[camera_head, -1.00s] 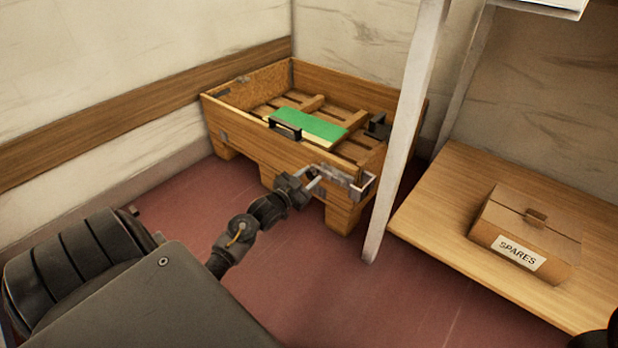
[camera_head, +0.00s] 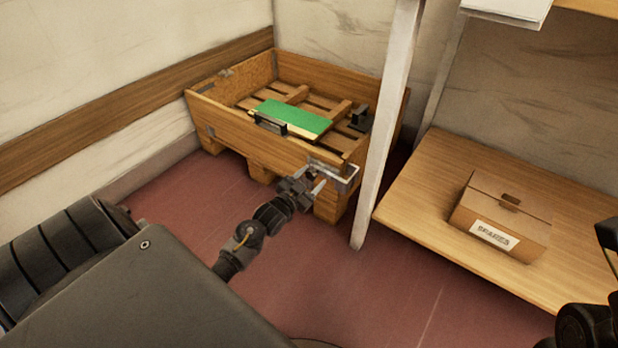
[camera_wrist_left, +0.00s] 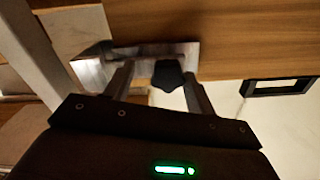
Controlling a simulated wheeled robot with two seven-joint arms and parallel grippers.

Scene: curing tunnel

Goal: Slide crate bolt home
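The wooden crate (camera_head: 235,132) stands on the red floor near the wall corner. A metal bolt plate (camera_head: 341,171) is fixed at the right end of its front wall. The bolt's dark knob (camera_wrist_left: 168,75) shows in the left wrist view, in front of the plate (camera_wrist_left: 150,52). My left gripper (camera_head: 314,188) is at the plate. Its fingers are spread (camera_wrist_left: 158,90), one on each side of the knob, with gaps visible; contact cannot be told. Dark parts of my right arm show at the lower right edge; the right gripper's fingers cannot be made out.
A green-topped board (camera_head: 303,120) lies in the crate, with a black handle (camera_head: 270,124) near the front wall. A pale post (camera_head: 383,140) stands just right of the crate. A wooden shelf (camera_head: 410,200) holds a SPARES box (camera_head: 503,215). The floor in front is clear.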

